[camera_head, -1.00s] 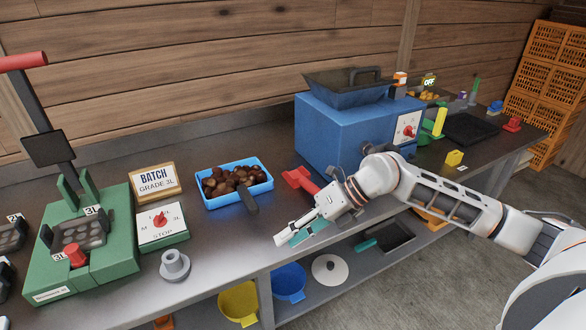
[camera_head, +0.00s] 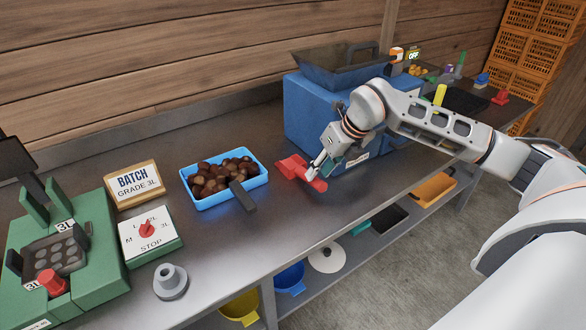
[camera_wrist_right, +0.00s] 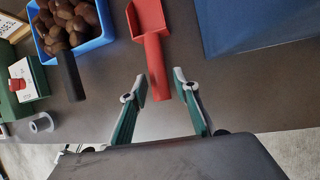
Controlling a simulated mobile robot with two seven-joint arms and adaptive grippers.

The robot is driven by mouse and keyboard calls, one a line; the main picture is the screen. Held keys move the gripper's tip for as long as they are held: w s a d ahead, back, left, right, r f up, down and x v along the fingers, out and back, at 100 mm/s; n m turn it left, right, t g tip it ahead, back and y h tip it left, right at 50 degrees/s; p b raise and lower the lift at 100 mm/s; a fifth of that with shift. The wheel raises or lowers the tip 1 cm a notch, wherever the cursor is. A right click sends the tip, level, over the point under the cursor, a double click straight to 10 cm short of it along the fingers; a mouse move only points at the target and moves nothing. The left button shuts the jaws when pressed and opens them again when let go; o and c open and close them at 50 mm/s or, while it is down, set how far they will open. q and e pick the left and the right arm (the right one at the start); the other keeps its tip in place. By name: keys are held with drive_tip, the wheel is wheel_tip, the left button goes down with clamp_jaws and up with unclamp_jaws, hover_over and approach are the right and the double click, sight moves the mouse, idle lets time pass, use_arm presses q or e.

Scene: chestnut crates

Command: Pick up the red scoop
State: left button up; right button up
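The red scoop (camera_head: 291,166) lies on the grey worktop in front of the blue machine, its handle toward the front edge. In the right wrist view the scoop (camera_wrist_right: 149,20) is at top centre, with its handle (camera_wrist_right: 157,68) pointing down between my fingers. My right gripper (camera_head: 314,173) is at the handle in the head view, partly covering the scoop. In the wrist view the right gripper (camera_wrist_right: 160,79) is open, one finger on each side of the handle, with gaps showing. Whether the fingers are level with the handle is hard to tell. My left gripper is not in view.
A blue tray of chestnuts (camera_head: 187,180) with a dark-handled tool (camera_head: 243,197) stands left of the scoop. The blue machine (camera_head: 305,110) stands close behind. A grey flanged piece (camera_head: 170,282) and a green press (camera_head: 85,262) are further left. Worktop between tray and scoop is clear.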

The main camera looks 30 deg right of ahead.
drive_tip(key=x, duration=0.5)
drive_tip(key=shift+a+r, duration=0.1)
drive_tip(key=shift+a, duration=0.1)
clamp_jaws()
drive_tip(key=shift+r, duration=0.2)
wheel_tip(320, 180, up, 20)
drive_tip(key=p, duration=0.1)
drive_tip(key=shift+p, duration=0.4)
